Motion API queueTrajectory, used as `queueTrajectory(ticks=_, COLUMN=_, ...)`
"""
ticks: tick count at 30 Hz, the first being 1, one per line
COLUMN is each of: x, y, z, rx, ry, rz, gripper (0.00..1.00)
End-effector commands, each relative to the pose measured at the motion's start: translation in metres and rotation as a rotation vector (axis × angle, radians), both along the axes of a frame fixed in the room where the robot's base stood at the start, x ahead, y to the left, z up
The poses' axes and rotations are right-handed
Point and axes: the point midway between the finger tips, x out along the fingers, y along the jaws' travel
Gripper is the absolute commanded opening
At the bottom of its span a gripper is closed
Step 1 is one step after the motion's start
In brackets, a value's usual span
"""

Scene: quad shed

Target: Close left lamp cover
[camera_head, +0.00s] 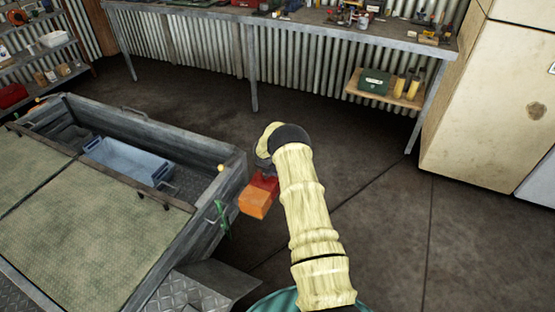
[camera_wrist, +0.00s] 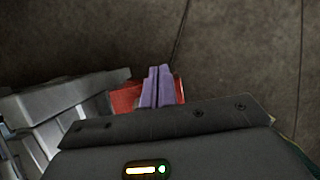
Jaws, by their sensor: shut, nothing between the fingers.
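A boxy lamp with an orange face (camera_head: 254,203) and a red upper part (camera_head: 263,182) sits beside the rear corner of the grey metal body in the head view. In the wrist view, the red part (camera_wrist: 126,98) shows on both sides of my fingers. My gripper (camera_wrist: 157,75) has its two purple fingers together, with nothing between them. They overlap the red part in the picture; I cannot tell whether they touch it. In the head view my arm reaches to the lamp from the right, and the fingertips are hidden. Whether the cover stands open is unclear.
The grey metal body (camera_head: 172,128) holds a blue bin (camera_head: 128,160) and has green mesh panels (camera_head: 100,225). A green handle (camera_head: 222,220) sticks out by its corner. A workbench (camera_head: 300,28) and a cream cabinet (camera_head: 490,100) stand behind. The floor between is clear.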

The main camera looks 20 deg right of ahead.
Motion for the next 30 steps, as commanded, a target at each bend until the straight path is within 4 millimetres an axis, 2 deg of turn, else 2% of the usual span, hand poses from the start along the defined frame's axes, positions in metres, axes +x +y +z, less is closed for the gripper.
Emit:
queueTrajectory(ticks=8, x=0.002, y=0.003, z=0.046, rx=-0.001, ry=-0.002, rz=0.006, gripper=0.00)
queueTrajectory(ticks=10, x=0.010, y=-0.008, z=0.047, rx=0.001, ry=-0.006, rz=-0.001, gripper=0.00)
queueTrajectory(ticks=19, x=0.035, y=-0.037, z=0.086, rx=0.000, ry=-0.005, rz=0.002, gripper=0.00)
queueTrajectory(ticks=24, x=0.044, y=-0.046, z=0.100, rx=0.000, ry=-0.003, rz=0.003, gripper=0.00)
queueTrajectory(ticks=30, x=0.047, y=-0.051, z=0.106, rx=0.000, ry=0.000, rz=0.004, gripper=0.00)
